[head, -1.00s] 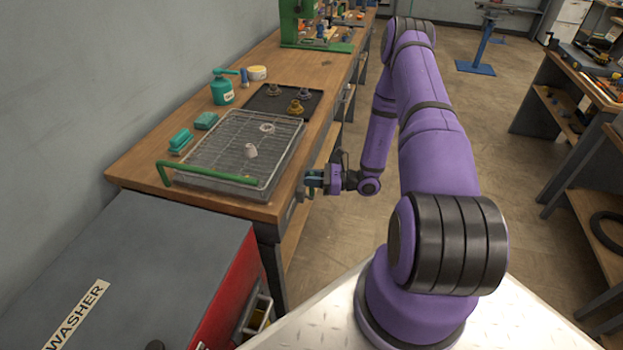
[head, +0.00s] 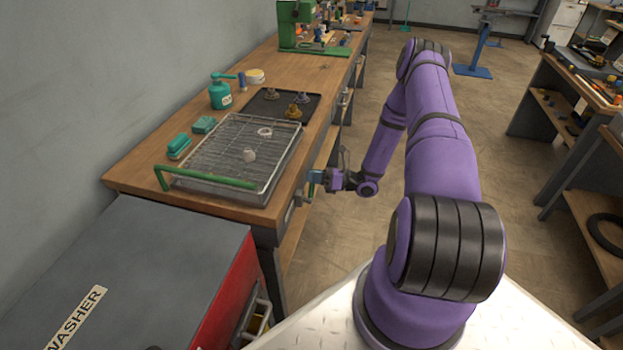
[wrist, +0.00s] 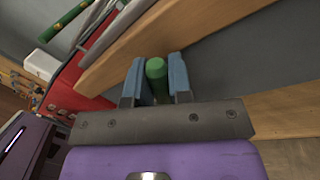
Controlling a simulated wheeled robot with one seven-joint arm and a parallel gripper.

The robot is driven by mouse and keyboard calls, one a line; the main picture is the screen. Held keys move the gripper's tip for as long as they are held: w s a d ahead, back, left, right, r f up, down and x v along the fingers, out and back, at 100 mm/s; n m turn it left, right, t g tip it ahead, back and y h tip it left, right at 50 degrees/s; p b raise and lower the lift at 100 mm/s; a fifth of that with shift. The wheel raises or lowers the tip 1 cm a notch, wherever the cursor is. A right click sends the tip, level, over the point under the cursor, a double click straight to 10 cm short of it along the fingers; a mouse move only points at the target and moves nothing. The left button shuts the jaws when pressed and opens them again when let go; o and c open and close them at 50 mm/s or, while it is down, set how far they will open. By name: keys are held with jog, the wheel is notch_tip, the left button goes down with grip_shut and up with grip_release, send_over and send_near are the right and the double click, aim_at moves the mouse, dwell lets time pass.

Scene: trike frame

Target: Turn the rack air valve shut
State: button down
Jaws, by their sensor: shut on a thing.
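The rack air valve's green handle (wrist: 156,72) stands between the two blue fingers of my gripper (wrist: 157,82) in the wrist view. The fingers are shut on it. In the head view my gripper (head: 315,178) is at the bench's front edge, just right of the wire rack (head: 279,158). A small green part of the valve (head: 311,190) shows beside the fingers there. The valve body is mostly hidden, and I cannot tell the handle's exact angle.
A green pipe (head: 212,180) runs along the rack's near side. A dark tray (head: 268,104) with several metal parts and a green bottle (head: 221,93) are farther back on the wooden bench (head: 135,180). The grey washer (head: 150,265) stands nearer.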

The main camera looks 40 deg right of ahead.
jog(key=shift+w+d+f+m+t+h, duration=0.45)
jog(key=shift+f+m, duration=0.8)
jog(key=shift+m, duration=1.05)
jog(key=shift+w+d+f+m+t+h, duration=0.15)
jog(key=shift+w+d+f+m+t, duration=0.4)
jog(key=shift+f+m, duration=1.2)
jog(key=shift+w+d+f+m+t+h, duration=0.3)
jog(key=shift+d+f+m+t, duration=0.35)
jog(key=shift+m, duration=2.2)
jog(key=shift+s+f, duration=0.1)
jog(key=c, duration=1)
grip_release()
jog(key=shift+c, duration=0.2)
jog(key=v, duration=1.1)
